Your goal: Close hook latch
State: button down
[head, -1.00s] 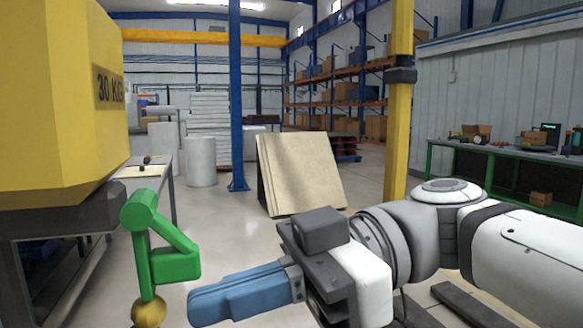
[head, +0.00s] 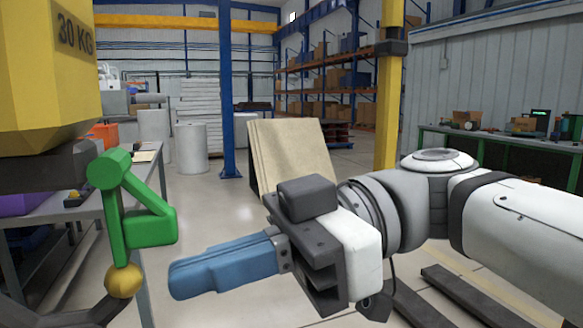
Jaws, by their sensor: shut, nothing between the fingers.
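The green latch (head: 148,228) is at the left of the head view. It has a slanted arm and a block that juts to the right, and it stands above a brass ball (head: 124,281). The dark hook (head: 60,316) curves at the lower left and is partly cut off by the frame. My gripper (head: 178,280) has blue fingers that are shut and empty. It points left, with its fingertips just right of and below the latch block, seemingly apart from it; the depth gap is hard to tell.
A yellow 30 KG block (head: 50,75) with a dark base hangs at the upper left. A grey table (head: 60,212) with a purple item and an orange bin stands behind the latch. A yellow post (head: 388,110) and leaning boards (head: 290,155) are farther back.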

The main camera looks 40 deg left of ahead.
jog(key=w+d+f, duration=0.2)
jog(key=w+f, duration=0.2)
jog(key=f, duration=0.5)
jog(key=shift+w+d+f+b, duration=0.2)
jog(key=shift+w+f+b, duration=0.2)
jog(key=shift+b, duration=0.05)
jog(key=shift+s, duration=0.15)
